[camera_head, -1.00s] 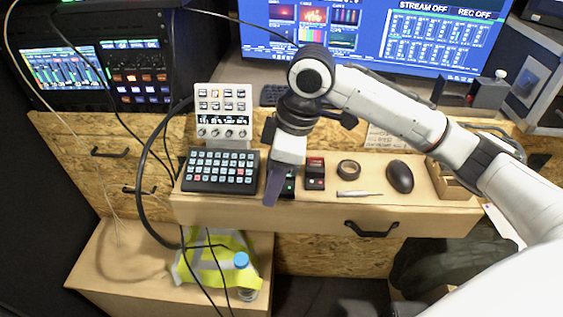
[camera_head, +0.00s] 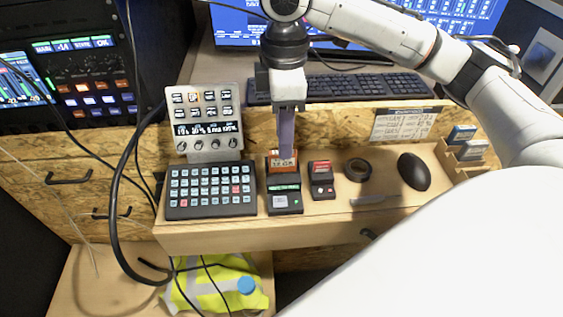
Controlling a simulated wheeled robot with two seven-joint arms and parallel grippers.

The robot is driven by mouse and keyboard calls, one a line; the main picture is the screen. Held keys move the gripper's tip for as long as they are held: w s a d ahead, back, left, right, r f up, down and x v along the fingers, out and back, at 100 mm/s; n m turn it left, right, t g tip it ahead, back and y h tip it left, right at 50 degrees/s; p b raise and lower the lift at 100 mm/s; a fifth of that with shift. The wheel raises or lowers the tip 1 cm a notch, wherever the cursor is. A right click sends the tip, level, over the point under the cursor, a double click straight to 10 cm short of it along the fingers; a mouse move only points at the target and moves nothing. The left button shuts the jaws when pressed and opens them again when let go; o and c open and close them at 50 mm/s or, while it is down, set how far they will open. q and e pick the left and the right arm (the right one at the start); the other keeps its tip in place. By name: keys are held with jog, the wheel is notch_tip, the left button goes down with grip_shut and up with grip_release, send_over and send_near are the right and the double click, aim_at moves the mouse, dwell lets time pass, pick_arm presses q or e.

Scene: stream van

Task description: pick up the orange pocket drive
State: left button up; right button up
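The orange pocket drive (camera_head: 282,166), with a pale label on its face, stands at the back of a small black device (camera_head: 284,200) with a green-lit strip on the desk ledge. My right gripper (camera_head: 286,148) points down directly above and behind the drive, its purple finger ending at the drive's top edge. The fingers line up in this view, so I cannot see the gap between them or whether they touch the drive. My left gripper is not in view.
A black keypad (camera_head: 211,191) lies left of the device, with a grey control panel (camera_head: 205,122) behind it. A smaller red-topped device (camera_head: 321,180), a tape roll (camera_head: 358,169) and a black mouse (camera_head: 413,171) lie to the right. A keyboard (camera_head: 345,87) is behind.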

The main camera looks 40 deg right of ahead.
aim_at(283, 167)
notch_tip(283, 167, down, 5)
jog(key=shift+a+f+b, duration=0.1)
jog(key=shift+a+b, duration=0.05)
jog(key=shift+b, duration=0.2)
grip_shut()
